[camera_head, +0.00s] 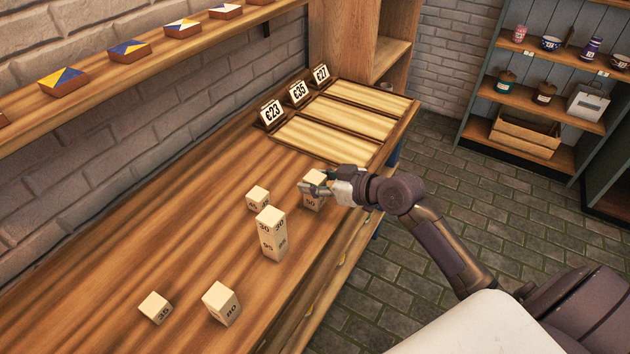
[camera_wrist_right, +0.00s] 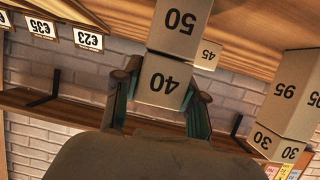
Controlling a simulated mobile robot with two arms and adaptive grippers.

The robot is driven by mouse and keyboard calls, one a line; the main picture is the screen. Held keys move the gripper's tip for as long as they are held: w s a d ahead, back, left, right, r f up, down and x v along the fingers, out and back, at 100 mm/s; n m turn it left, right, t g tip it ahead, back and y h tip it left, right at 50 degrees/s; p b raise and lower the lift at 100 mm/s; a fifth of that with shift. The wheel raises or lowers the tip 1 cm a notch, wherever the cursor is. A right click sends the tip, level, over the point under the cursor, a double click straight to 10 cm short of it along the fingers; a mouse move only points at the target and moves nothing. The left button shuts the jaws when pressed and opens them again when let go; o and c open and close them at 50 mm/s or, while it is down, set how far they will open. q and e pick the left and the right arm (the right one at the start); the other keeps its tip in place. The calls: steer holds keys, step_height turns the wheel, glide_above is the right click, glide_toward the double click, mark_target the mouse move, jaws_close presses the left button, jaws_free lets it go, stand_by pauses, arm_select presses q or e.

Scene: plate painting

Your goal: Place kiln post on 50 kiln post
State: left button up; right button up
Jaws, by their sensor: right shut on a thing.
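My right gripper (camera_head: 318,188) reaches in over the table and is shut on the 40 kiln post (camera_wrist_right: 163,80), a pale block between its fingers in the upside-down right wrist view. The 50 kiln post (camera_head: 311,204) stands on the table directly beneath it. It also shows in the right wrist view (camera_wrist_right: 178,25). The 40 post lines up roughly with the 50 post, and their faces appear to meet; a small gap cannot be ruled out. My left gripper is not in view.
The 45 post (camera_head: 258,198) stands to the left. A 30 post (camera_head: 270,219) sits on a 95 post (camera_head: 273,246) nearby. The 35 post (camera_head: 154,307) and 80 post (camera_head: 222,305) stand nearer. Price-tagged wooden trays (camera_head: 318,140) lie behind. Bare table lies between posts.

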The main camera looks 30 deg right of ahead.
steer(key=shift+f, duration=0.15)
steer(key=o, duration=1.2)
